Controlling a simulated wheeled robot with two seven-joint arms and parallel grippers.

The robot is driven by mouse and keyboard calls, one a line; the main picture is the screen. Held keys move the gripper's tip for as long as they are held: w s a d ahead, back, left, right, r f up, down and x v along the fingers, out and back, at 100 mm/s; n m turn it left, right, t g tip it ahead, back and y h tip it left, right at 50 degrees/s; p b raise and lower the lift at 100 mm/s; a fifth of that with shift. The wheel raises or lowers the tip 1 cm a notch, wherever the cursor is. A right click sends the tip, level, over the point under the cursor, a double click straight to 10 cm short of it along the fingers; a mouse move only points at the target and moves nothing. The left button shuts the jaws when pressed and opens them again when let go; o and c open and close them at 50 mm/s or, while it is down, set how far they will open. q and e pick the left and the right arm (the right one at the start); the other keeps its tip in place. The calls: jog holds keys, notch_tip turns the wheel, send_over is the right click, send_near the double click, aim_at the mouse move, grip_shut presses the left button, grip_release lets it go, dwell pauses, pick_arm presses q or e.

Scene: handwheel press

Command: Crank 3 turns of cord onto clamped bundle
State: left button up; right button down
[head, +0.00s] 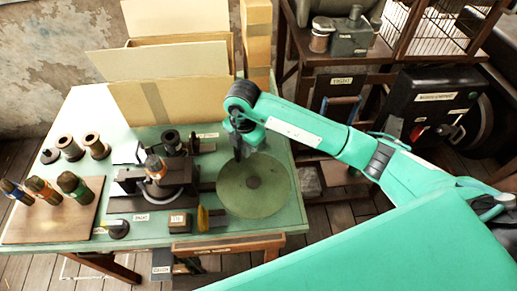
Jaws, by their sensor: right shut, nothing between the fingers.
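My right gripper (238,152) points down at the upper left rim of a round green handwheel disc (262,200) on the green table (150,237). Its fingers look dark and shut, with nothing visible between them; whether they touch the disc I cannot tell. No cord can be made out clearly. My left gripper is not in the picture.
Several banded bundles (75,187) stand on a wooden board (60,222) at the left. Spools (96,146) stand behind them. A black knob (118,228) and a small labelled box (180,222) sit near the front edge. Cardboard boxes (180,97) fill the back.

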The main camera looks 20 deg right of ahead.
aim_at(223, 169)
jog(key=s+a, duration=0.1)
jog(key=a, duration=0.1)
jog(key=s+a, duration=0.1)
jog(key=a, duration=0.2)
jog(key=s+a+p, duration=0.1)
jog(key=a, duration=0.2)
jog(key=shift+s+r, duration=0.1)
jog(key=shift+s+a, duration=0.15)
jog(key=shift+s, duration=0.1)
jog(key=shift+w+d, duration=0.25)
jog(key=shift+w, duration=0.3)
jog(key=shift+w+d+b, duration=0.15)
jog(key=shift+w+b, duration=0.15)
jog(key=shift+w, duration=0.15)
notch_tip(223, 169, up, 8)
jog(key=p, duration=0.5)
